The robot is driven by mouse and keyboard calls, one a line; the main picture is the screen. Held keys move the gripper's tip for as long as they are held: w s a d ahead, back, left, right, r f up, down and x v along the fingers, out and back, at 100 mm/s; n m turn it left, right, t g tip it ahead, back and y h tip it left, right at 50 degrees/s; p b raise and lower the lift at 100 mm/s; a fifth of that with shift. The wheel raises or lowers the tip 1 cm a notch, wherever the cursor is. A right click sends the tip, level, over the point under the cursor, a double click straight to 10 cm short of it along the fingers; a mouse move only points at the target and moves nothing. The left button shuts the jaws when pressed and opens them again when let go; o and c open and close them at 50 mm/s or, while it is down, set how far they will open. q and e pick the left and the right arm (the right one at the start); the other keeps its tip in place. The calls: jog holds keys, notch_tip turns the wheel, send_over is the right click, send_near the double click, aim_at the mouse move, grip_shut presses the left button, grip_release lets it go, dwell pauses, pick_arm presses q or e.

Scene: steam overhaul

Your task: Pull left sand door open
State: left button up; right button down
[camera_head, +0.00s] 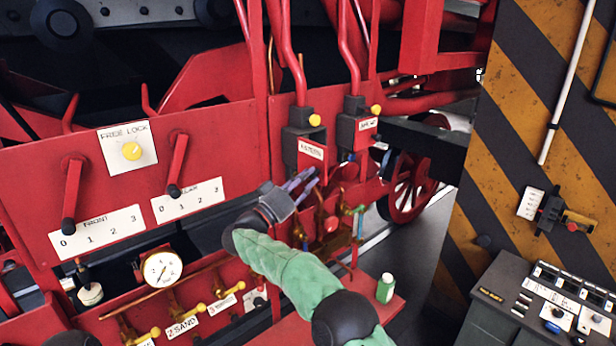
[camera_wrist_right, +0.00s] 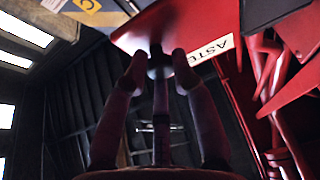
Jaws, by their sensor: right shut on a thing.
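My right gripper (camera_head: 305,183) reaches in from below, just under the left dark box (camera_head: 303,122) with the label ASTERN (camera_head: 311,150). In the right wrist view its two fingers (camera_wrist_right: 161,68) are closed around a small dark knob (camera_wrist_right: 158,62) on a stem. The knob is at the edge of a red panel (camera_wrist_right: 150,32), beside the label, which is partly readable there. I take this panel for the left sand door, but its name is not shown. The fingers hide the knob in the head view.
A similar box with an AHEAD-like label (camera_head: 368,124) stands to the right. Red levers (camera_head: 72,190), a gauge (camera_head: 162,268) and yellow-handled valves (camera_head: 180,308) are at left. A green bottle (camera_head: 385,288) stands on a red ledge. A striped pillar (camera_head: 520,130) and control console (camera_head: 545,305) are at right.

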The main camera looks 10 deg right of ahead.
jog(key=shift+s+r, duration=0.1)
jog(key=shift+r, duration=0.45)
jog(key=c, duration=1)
grip_release()
jog(key=shift+a+f, duration=0.1)
jog(key=shift+f, duration=0.2)
jog(key=v, duration=1.2)
jog(key=shift+a, duration=0.1)
jog(key=shift+w, duration=0.2)
